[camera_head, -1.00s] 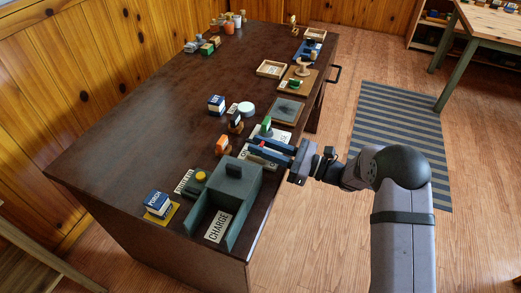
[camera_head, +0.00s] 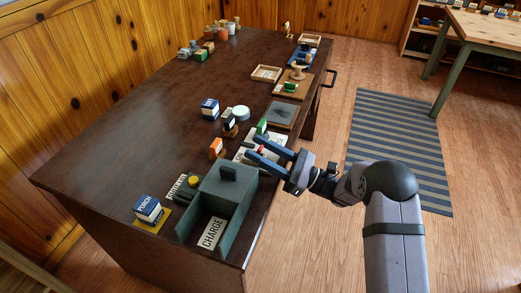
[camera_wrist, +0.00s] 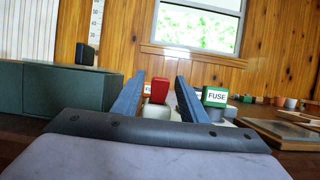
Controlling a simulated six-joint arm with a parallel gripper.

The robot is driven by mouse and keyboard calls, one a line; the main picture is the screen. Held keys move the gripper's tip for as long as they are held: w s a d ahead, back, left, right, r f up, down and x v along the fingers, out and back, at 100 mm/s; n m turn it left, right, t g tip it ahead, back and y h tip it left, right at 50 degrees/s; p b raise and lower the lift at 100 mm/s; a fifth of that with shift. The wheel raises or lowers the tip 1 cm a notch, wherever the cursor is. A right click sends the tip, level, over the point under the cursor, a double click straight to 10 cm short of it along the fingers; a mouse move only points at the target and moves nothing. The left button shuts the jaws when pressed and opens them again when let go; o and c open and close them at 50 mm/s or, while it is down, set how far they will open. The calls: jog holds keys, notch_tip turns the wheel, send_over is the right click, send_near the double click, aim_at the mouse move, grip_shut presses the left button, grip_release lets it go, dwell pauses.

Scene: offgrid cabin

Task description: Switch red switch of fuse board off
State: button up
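The fuse board is a white plate (camera_head: 240,155) on the desk's right side, partly hidden by my gripper in the head view. Its red switch (camera_wrist: 159,91) stands upright on a pale base in the middle of the wrist view. In the head view a small bit of red (camera_head: 262,148) shows between my fingers. A green block labelled FUSE (camera_wrist: 215,97) stands right of the fingers in the wrist view. My gripper (camera_wrist: 159,79) is open, with one blue finger on each side of the red switch. I cannot tell whether either finger touches it.
A grey-green open box with a CHARGE label (camera_head: 212,233) stands at the desk's near end, close to my gripper. An orange piece (camera_head: 216,148) stands left of the board. A dark framed pad (camera_head: 281,115) lies beyond. The desk's middle (camera_head: 150,130) is clear.

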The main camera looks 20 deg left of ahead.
jog(key=shift+d, duration=0.15)
jog(key=shift+v, duration=3.55)
